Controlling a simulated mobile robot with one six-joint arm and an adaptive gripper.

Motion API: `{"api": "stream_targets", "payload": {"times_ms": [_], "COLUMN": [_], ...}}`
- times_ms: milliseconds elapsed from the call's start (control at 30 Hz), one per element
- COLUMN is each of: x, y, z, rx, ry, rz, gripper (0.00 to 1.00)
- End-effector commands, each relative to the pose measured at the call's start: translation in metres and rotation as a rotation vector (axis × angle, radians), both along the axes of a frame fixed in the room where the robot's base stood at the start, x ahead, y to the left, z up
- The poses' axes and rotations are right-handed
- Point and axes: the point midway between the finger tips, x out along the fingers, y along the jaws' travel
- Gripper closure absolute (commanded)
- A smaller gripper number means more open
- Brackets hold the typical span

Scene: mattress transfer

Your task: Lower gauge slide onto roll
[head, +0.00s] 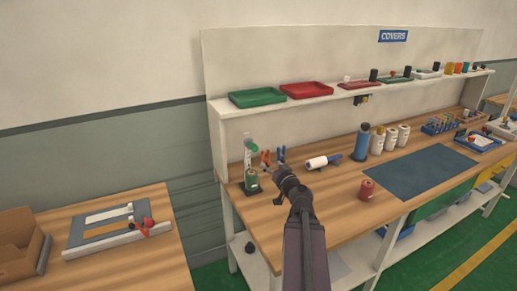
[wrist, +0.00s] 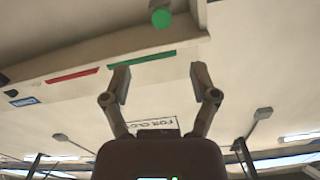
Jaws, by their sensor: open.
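The gauge (head: 247,155) stands upright at the left end of the workbench, with a pale post. Its slide has a green knob (head: 254,148), high on the post. A green roll (head: 251,180) stands on the dark base below the slide, with a visible gap between. My gripper (head: 272,169) is to the right of the gauge, apart from it. In the wrist view my gripper (wrist: 160,78) has its two fingers wide apart with nothing between them. A green round end, likely the knob (wrist: 160,18), shows beyond the fingertips, centred between them.
Orange and blue-handled tools (head: 273,156) stand behind my gripper. A white roll (head: 317,162) lies to the right, and a red spool (head: 367,189) stands near the front edge. A shelf (head: 230,108) with trays overhangs the back. A blue mat (head: 420,172) lies further right.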

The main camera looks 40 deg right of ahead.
Motion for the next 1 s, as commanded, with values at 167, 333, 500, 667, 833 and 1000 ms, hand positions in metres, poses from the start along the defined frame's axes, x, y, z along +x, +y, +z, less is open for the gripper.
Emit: {"api": "stream_targets", "payload": {"times_ms": [167, 333, 500, 667, 833, 1000], "x": [0.015, 0.037, 0.063, 0.087, 0.109, 0.122], "y": [-0.002, -0.009, -0.016, -0.021, -0.026, -0.029], "z": [0.0, 0.0, 0.0, 0.0, 0.0, 0.0], "rx": [0.0, 0.0, 0.0, 0.0, 0.0, 0.0], "ry": [0.0, 0.0, 0.0, 0.0, 0.0, 0.0], "rz": [0.001, 0.0, -0.001, 0.0, -0.001, -0.001], "gripper": [0.24, 0.24, 0.24, 0.24, 0.24, 0.24]}}
